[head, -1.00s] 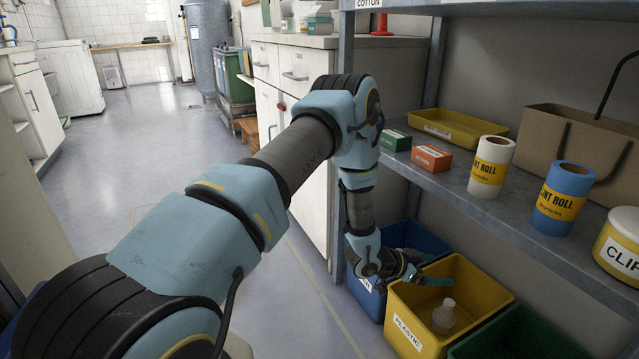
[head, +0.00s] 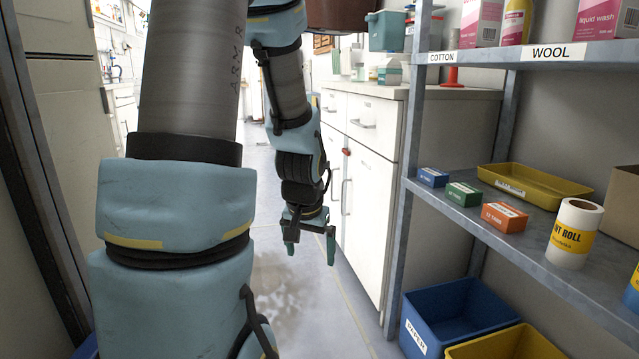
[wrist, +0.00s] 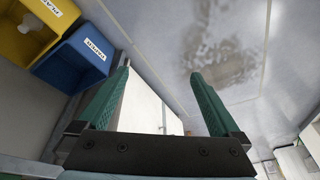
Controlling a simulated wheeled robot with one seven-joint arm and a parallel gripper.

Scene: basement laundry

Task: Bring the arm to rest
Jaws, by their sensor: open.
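My gripper (head: 310,245) hangs fingers down from my arm in the middle of the head view, in front of the white cabinet. Its two green fingers stand apart with nothing between them. In the wrist view my gripper (wrist: 160,95) also shows open and empty, with floor and a white cabinet front beyond it. The arm is bent, its upper part rising on the left of the head view and its forearm coming down in the middle.
Right of the gripper stands a grey metal shelf (head: 478,232) with small boxes, a yellow tray (head: 530,190) and a lint roll (head: 574,232). A blue bin (head: 455,310) and a yellow bin (head: 510,345) sit below. The white cabinet (head: 368,165) is close behind. Floor left of it is clear.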

